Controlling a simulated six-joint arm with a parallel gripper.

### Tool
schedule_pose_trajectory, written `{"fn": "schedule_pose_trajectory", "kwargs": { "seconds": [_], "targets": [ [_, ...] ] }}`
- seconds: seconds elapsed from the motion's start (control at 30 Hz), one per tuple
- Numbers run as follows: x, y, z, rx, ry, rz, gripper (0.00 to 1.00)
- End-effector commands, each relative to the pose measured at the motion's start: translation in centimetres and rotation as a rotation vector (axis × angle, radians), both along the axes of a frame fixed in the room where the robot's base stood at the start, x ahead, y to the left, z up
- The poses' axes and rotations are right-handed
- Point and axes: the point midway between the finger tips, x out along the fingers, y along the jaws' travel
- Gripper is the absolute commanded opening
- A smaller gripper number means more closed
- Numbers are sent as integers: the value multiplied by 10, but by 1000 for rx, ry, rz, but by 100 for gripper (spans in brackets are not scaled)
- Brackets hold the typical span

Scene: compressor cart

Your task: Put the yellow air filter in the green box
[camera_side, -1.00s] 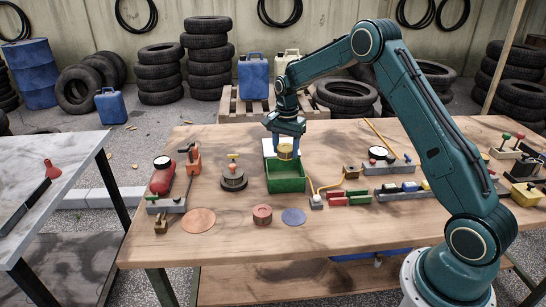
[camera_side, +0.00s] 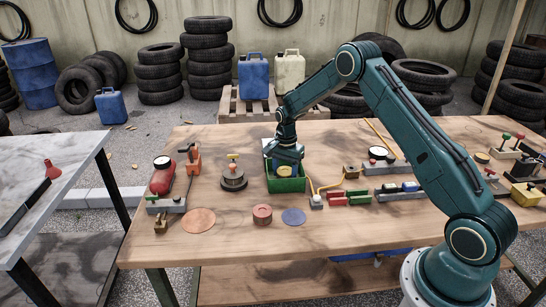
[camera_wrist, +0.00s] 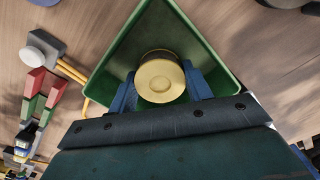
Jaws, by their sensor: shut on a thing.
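The yellow air filter (camera_side: 285,171) is a short round cylinder. It is between the blue fingers of my gripper (camera_side: 285,168), which is shut on it. The green box (camera_side: 287,186) stands on the wooden table, and the filter is down inside its walls. In the wrist view the filter (camera_wrist: 160,80) shows its round top face between the two fingers, with the green box walls (camera_wrist: 214,50) around it. Whether the filter touches the box floor is hidden.
A dark round part with a yellow handle (camera_side: 233,178) stands left of the box. A red disc (camera_side: 262,214) and a flat blue disc (camera_side: 293,216) lie in front. Red and green blocks (camera_side: 347,199) sit to the right. The front table edge is mostly clear.

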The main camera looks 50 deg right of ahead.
Motion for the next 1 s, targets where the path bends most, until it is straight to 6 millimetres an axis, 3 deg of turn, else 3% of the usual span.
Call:
{"fn": "schedule_pose_trajectory", "kwargs": {
  "seconds": [0.53, 0.57, 0.67, 1.0],
  "targets": [
    [0, 0, -10, -1, -1, 0, 27],
    [0, 0, -10, -1, -1, 0, 51],
    [0, 0, -10, -1, -1, 0, 71],
    [0, 0, -9, -1, -1, 0, 71]
  ]
}}
